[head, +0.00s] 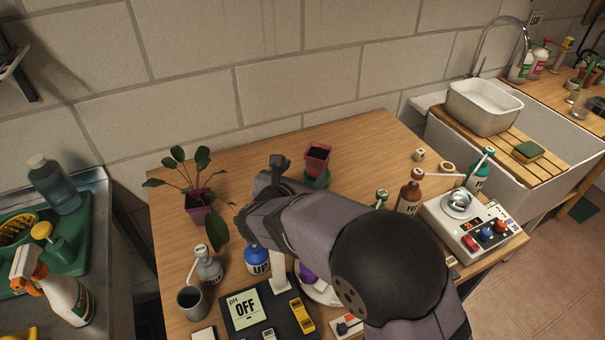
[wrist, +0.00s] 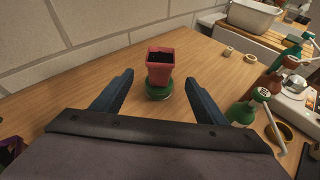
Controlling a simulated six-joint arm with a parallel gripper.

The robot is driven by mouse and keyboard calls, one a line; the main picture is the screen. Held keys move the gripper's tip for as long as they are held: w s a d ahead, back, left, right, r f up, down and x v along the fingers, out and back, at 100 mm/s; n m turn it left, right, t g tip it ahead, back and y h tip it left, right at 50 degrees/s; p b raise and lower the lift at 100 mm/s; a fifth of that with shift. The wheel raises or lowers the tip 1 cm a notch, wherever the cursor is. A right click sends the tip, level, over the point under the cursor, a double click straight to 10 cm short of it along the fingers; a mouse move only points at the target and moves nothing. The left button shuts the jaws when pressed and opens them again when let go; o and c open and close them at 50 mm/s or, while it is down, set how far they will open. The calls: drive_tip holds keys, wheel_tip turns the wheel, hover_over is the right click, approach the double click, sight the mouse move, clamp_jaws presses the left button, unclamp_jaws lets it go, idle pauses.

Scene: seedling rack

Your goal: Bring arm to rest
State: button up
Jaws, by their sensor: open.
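My gripper (wrist: 162,97) is open and empty in the wrist view, its two dark fingers spread apart. In the head view my gripper (head: 258,188) is above the wooden table, partly hidden by my own arm. A red square pot with dark soil (wrist: 160,66) stands on a green round base (wrist: 160,91) beyond the fingertips, apart from them. The red pot also shows in the head view (head: 318,158), just right of my gripper.
A plant in a purple pot (head: 199,208) stands at the left of the table (head: 360,135). Bottles, a grey cup (head: 192,303) and a pH meter (head: 247,310) are near the front. A white device (head: 470,222) sits at right.

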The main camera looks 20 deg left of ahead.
idle(0.4)
drive_tip(key=s+d+m+g+p, duration=0.1)
drive_tip(key=s+d+m+g, duration=0.2)
drive_tip(key=d+m, duration=0.55)
drive_tip(key=s+d+f+m+g+h+p, duration=0.1)
drive_tip(key=s+d+m+g, duration=0.25)
drive_tip(key=d+m, duration=0.45)
drive_tip(key=s+d+m+g+p, duration=0.15)
drive_tip(key=s+d+m, duration=0.25)
drive_tip(key=d+m, duration=0.45)
drive_tip(key=s+d+f+m+g, duration=0.2)
drive_tip(key=s+d+m, duration=0.3)
drive_tip(key=s+d, duration=0.1)
drive_tip(key=s+d+f+m+g, duration=0.3)
drive_tip(key=s+d+m, duration=0.2)
drive_tip(key=s+d, duration=0.1)
drive_tip(key=shift+s+f+g+y+p, duration=0.2)
drive_tip(key=shift+s+g+y+p, duration=0.1)
drive_tip(key=shift+s, duration=0.4)
